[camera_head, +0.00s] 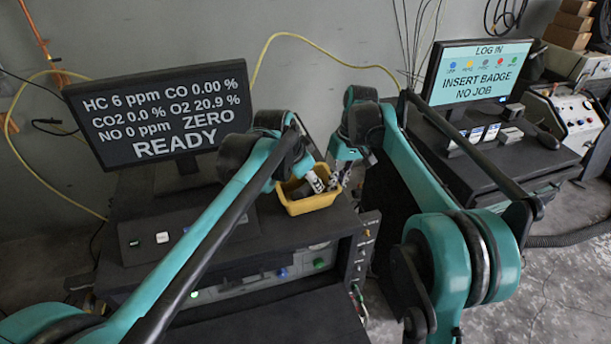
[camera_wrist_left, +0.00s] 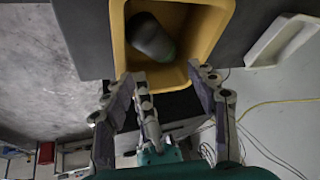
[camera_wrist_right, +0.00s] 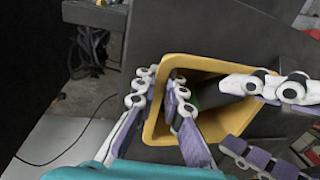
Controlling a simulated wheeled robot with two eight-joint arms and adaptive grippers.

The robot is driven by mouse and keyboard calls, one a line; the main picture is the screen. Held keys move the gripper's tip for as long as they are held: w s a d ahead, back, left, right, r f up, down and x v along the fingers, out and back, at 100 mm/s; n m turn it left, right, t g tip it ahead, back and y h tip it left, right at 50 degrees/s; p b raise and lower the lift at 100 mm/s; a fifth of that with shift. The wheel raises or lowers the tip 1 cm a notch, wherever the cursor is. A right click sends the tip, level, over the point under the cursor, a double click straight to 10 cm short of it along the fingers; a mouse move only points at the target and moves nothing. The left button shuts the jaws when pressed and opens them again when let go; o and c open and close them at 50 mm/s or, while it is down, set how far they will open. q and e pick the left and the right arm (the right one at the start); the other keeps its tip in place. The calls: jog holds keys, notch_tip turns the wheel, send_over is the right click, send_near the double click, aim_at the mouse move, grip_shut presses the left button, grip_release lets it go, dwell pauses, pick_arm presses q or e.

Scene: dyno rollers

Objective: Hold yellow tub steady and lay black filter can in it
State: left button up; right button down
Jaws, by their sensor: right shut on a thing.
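The yellow tub (camera_head: 312,206) stands on the dark bench top below the left monitor. The black filter can (camera_wrist_left: 150,36) lies inside the tub in the left wrist view, with a green end toward the near wall. Part of it also shows in the right wrist view (camera_wrist_right: 212,92). My right gripper (camera_wrist_right: 157,84) is shut on the tub's wall, one finger inside and one outside. My left gripper (camera_wrist_left: 160,80) is open and empty at the tub's edge, its fingers wide apart.
My two grippers are very close together at the tub. A yellow hose (camera_head: 330,55) hangs on the wall.

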pick_arm(q)
jog(key=shift+a, duration=0.15)
pick_arm(e)
jog(key=shift+d, duration=0.1)
pick_arm(q)
jog(key=shift+s+r, duration=0.1)
jog(key=shift+r, duration=0.15)
pick_arm(e)
jog(key=shift+d, duration=0.1)
pick_arm(q)
jog(key=v, duration=1.1)
jog(key=shift+s+r, duration=0.15)
jog(key=shift+s, duration=0.05)
jog(key=shift+a, duration=0.15)
pick_arm(e)
jog(key=c, duration=1.6)
grip_release()
jog(key=shift+o, duration=0.2)
